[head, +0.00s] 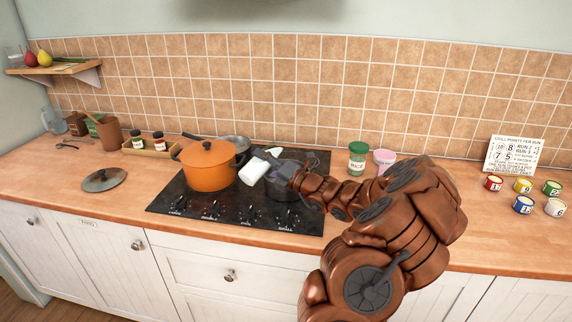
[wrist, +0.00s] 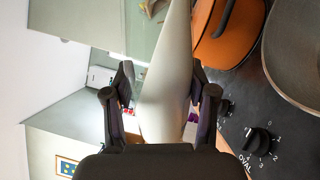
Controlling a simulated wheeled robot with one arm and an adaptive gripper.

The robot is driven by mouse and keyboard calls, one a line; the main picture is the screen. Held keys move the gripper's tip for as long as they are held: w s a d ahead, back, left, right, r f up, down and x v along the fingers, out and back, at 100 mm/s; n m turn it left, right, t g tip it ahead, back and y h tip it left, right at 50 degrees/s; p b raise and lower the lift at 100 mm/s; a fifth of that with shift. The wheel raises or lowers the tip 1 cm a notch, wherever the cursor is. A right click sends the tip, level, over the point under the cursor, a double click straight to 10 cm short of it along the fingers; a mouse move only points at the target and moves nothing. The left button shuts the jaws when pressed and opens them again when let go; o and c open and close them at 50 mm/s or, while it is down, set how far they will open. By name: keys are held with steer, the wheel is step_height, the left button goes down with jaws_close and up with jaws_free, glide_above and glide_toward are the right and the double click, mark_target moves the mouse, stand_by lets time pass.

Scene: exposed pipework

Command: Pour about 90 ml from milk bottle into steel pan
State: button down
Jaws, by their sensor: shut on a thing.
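The white milk bottle (head: 253,171) is held tilted above the hob, just right of the orange pot, in the head view. In the wrist view the pale bottle (wrist: 165,75) runs up between the fingers and narrows toward the top edge. My gripper (head: 274,173) is shut on it, with one dark finger on each side in the wrist view (wrist: 163,95). A grey metal pan (head: 285,186) shows partly behind and below my gripper; a grey round pan (wrist: 298,55) is at the right of the wrist view. I see no stream of milk.
The lidded orange pot (head: 207,166) stands at the left of the black hob (head: 170,200), with another grey pan (head: 236,143) behind it. A loose lid (head: 104,180) lies on the left counter. A green jar (head: 357,158) and a pink-lidded jar (head: 384,161) stand at the back right.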

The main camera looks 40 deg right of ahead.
steer(key=shift+d+r+m+p, duration=0.4)
steer(key=shift+r+m+p, duration=0.25)
steer(key=shift+p, duration=1.1)
steer(key=shift+w+d+r+m+p, duration=0.15)
steer(key=shift+d+m+p, duration=0.1)
steer(key=shift+p, duration=0.85)
steer(key=shift+p, duration=0.3)
steer(key=shift+d+f+m+h+p, duration=0.15)
steer(key=shift+m+h+p, duration=0.25)
steer(key=shift+m+p, duration=1.05)
steer(key=shift+f+n+p, duration=0.15)
steer(key=shift+n+p, duration=0.1)
steer(key=shift+p, duration=0.1)
